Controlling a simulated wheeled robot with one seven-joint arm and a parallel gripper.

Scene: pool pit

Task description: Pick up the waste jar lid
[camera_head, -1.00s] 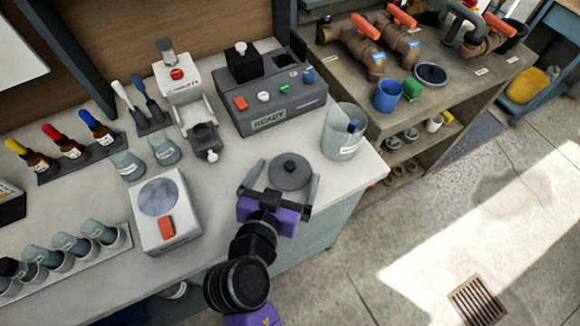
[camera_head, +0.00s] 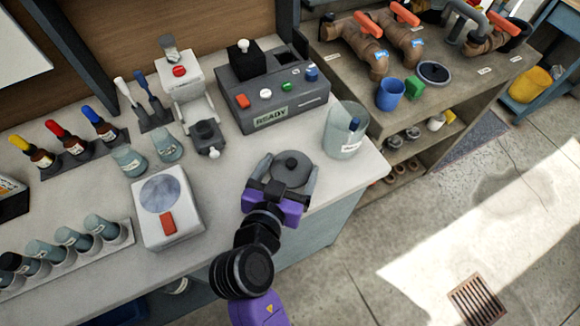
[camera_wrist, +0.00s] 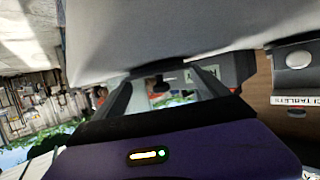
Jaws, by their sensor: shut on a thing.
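The waste jar lid (camera_head: 291,167) is a dark grey round disc with a small knob on top, at the counter's right front part in the head view. My gripper (camera_head: 290,163), with a purple body and grey fingers, is shut on the lid, one finger on each side of its rim. The lid looks level and at counter height; I cannot tell whether it is clear of the surface. In the wrist view, a small dark shape (camera_wrist: 161,83) shows between the two fingers, and I cannot make out the lid's rim there. The waste jar (camera_head: 345,132), a clear labelled beaker-like container, stands open behind and right of the lid.
The grey READY box (camera_head: 273,92) stands behind the lid. A white scale (camera_head: 167,208) with an orange button lies to the left. The counter's front edge is close to my gripper. Bare counter lies between the scale and the gripper.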

